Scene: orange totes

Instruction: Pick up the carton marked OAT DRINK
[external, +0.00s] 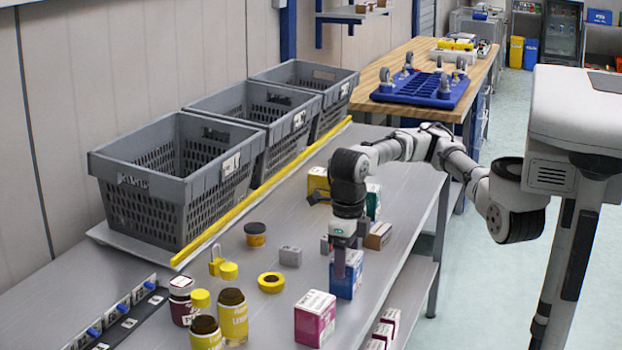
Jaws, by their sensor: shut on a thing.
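My gripper (343,262) points down over the grey table and is shut on a blue and white carton (347,286). One finger shows against the carton's near side. The carton is upright; I cannot tell whether it touches the table. Its lettering is too small to read, so I cannot tell if it says OAT DRINK. A pink and white carton (315,320) stands apart from it, nearer the camera.
Yellow (317,182), green (373,200) and brown (378,236) boxes stand behind my gripper. Grey crates (150,190) line the back behind a yellow strip (262,192).

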